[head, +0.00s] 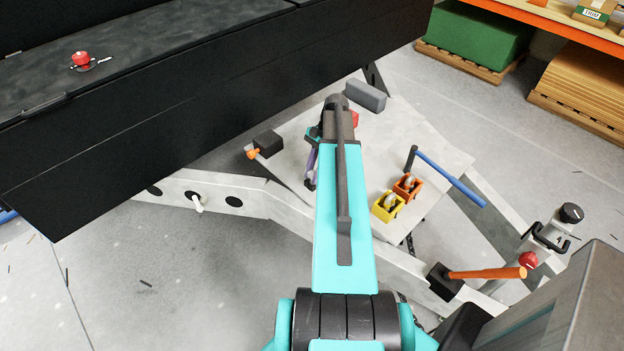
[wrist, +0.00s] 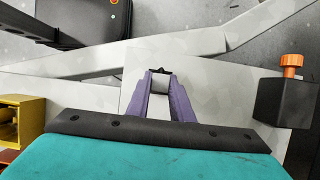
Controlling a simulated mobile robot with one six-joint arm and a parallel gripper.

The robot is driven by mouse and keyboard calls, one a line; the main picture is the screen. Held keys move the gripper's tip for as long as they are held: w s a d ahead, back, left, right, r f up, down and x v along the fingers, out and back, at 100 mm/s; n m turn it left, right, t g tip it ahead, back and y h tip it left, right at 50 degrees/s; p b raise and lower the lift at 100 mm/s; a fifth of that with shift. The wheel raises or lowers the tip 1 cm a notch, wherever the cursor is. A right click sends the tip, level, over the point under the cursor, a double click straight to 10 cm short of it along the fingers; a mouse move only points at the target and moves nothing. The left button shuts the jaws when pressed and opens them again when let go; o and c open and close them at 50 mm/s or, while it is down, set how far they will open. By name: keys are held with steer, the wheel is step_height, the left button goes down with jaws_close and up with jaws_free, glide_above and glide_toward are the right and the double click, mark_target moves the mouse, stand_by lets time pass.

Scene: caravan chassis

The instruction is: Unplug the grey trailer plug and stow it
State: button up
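My gripper (head: 310,184) hangs over the pale plate of the chassis, partly hidden beside my teal arm. In the wrist view its two purple fingers (wrist: 160,80) point at the plate with a gap between them. A light grey square patch and a small dark shape show between the fingertips. I cannot identify the grey trailer plug for certain. A yellow box (head: 387,206) and an orange box (head: 407,186), each with a rounded part inside, stand on the plate; the yellow one also shows in the wrist view (wrist: 20,118).
A black block with an orange knob (head: 268,142) stands left of my gripper; it shows at right in the wrist view (wrist: 287,98). A grey block (head: 365,95) lies behind my arm. A blue-handled lever (head: 450,178) and orange-handled lever (head: 487,273) stand right. The black caravan body (head: 200,95) overhangs left.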

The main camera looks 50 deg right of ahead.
mark_target(312, 173)
jaws_close()
steer(key=shift+r, duration=0.1)
steer(key=shift+r+p, duration=1.25)
steer(key=shift+r, duration=0.35)
steer(key=shift+d+r, duration=0.25)
steer(key=s+d+r+p, duration=0.1)
steer(key=s+d, duration=0.4)
steer(key=d, duration=0.9)
steer(key=shift+d+p, duration=0.35)
steer(key=shift+p, duration=0.4)
steer(key=shift+a, duration=0.1)
